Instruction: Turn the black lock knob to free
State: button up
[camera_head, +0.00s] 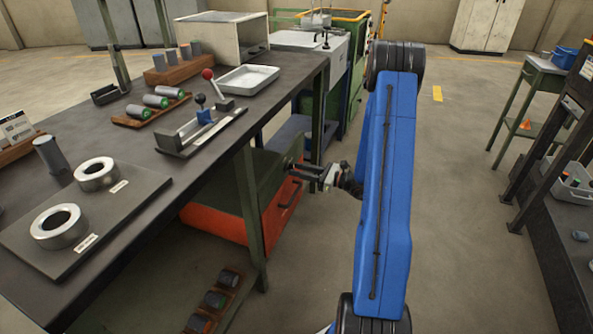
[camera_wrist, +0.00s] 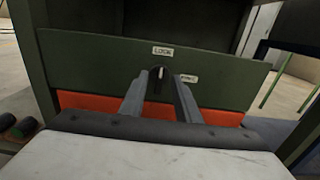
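The black lock knob (camera_wrist: 160,76) is on a dark green panel (camera_wrist: 95,66) in the wrist view. A pale mark on it points up towards the LOCK label (camera_wrist: 163,50). The FREE label (camera_wrist: 189,78) is to its right. My gripper (camera_wrist: 161,84) faces the panel with one finger on each side of the knob. The fingers are apart, and I see no clear contact with the knob. In the head view my gripper (camera_head: 303,170) reaches the green unit under the bench; the knob cannot be made out there.
An orange drawer front (camera_wrist: 85,102) lies just below the panel, with a dark handle (camera_head: 290,192). The workbench (camera_head: 140,185) and its green leg (camera_head: 251,205) stand close to my arm. The bench carries rings, billets and a lever fixture (camera_head: 200,130). Open floor lies right of my arm.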

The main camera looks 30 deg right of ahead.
jog(key=shift+w+a, duration=0.5)
jog(key=shift+w, duration=0.05)
grip_shut()
jog(key=shift+m, duration=0.3)
jog(key=shift+w+d+f+m, duration=0.1)
jog(key=shift+m, duration=2.8)
jog(key=shift+d+f+m, duration=0.1)
jog(key=shift+m, duration=2.8)
jog(key=shift+w+d+f+m, duration=0.1)
jog(key=shift+m, duration=2.8)
